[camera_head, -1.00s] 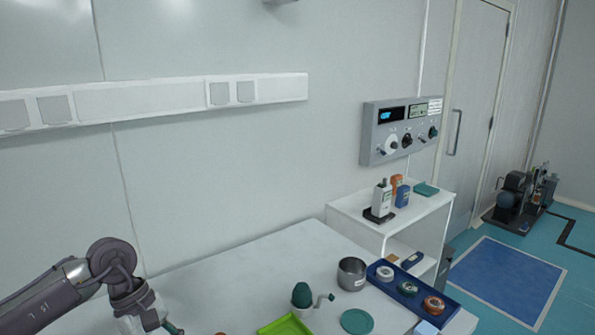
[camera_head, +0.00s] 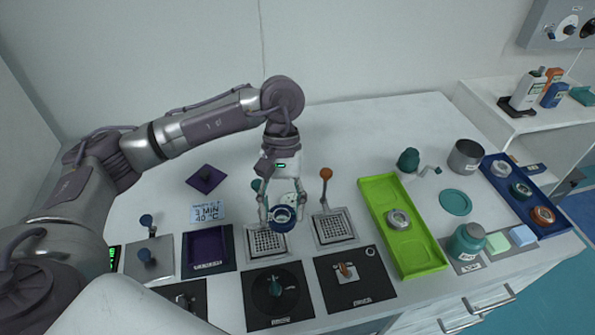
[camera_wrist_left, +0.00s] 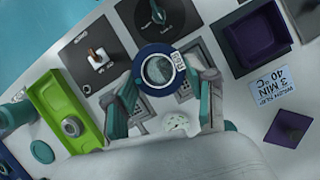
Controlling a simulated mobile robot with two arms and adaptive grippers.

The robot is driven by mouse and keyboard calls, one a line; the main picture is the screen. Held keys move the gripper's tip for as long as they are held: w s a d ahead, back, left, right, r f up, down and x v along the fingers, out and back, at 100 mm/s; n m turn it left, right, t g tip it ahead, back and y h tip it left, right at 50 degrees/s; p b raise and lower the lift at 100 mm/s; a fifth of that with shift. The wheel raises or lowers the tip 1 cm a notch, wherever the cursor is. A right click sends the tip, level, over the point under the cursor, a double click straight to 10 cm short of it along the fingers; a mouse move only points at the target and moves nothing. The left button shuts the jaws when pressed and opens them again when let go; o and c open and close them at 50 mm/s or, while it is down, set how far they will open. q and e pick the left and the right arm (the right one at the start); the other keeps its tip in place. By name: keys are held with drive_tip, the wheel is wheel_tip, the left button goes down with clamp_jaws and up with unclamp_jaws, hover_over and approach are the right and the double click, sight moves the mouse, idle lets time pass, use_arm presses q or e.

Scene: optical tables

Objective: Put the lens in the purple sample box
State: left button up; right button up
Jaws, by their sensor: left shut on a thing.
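My left gripper (camera_head: 283,211) is shut on the lens (camera_head: 282,222), a dark blue ring with a clear centre. It holds the lens in front of two square metal grids. The left wrist view shows the lens (camera_wrist_left: 157,72) between the fingertips of my left gripper (camera_wrist_left: 160,79). The purple sample box (camera_head: 206,250) is open and looks empty, on a dark mat to the left of the lens. It shows at the upper right of the left wrist view (camera_wrist_left: 258,38). A purple lid with a knob (camera_head: 206,179) lies behind the box. My right gripper is out of view.
A sign (camera_head: 207,212) reading 3 MIN 40 °C lies between lid and box. A stand with an orange knob (camera_head: 326,176) rises right of the gripper. A green tray (camera_head: 418,252) holds a metal ring. A blue tray (camera_head: 549,218) with several rings stands far right.

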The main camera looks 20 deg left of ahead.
use_arm(q)
drive_tip(key=w+a+r+n+t+h+p, duration=0.2)
drive_tip(key=w+a+r+n+t+h, duration=0.15)
drive_tip(key=w+a+n, duration=0.5)
wheel_tip(320, 180, up, 2)
drive_tip(key=n+t+y, duration=0.1)
drive_tip(key=n+t, duration=0.2)
drive_tip(key=n, duration=0.7)
hover_over(255, 193)
drive_tip(key=f+p, duration=0.1)
drive_tip(key=f, duration=0.4)
drive_tip(key=f+p, duration=0.2)
drive_tip(key=f, duration=0.3)
drive_tip(key=a+f+p, duration=0.1)
drive_tip(key=f+p, duration=0.1)
drive_tip(key=f, duration=0.4)
drive_tip(key=shift+s, duration=0.3)
drive_tip(key=shift+f, duration=0.65)
drive_tip(key=o, duration=1.3)
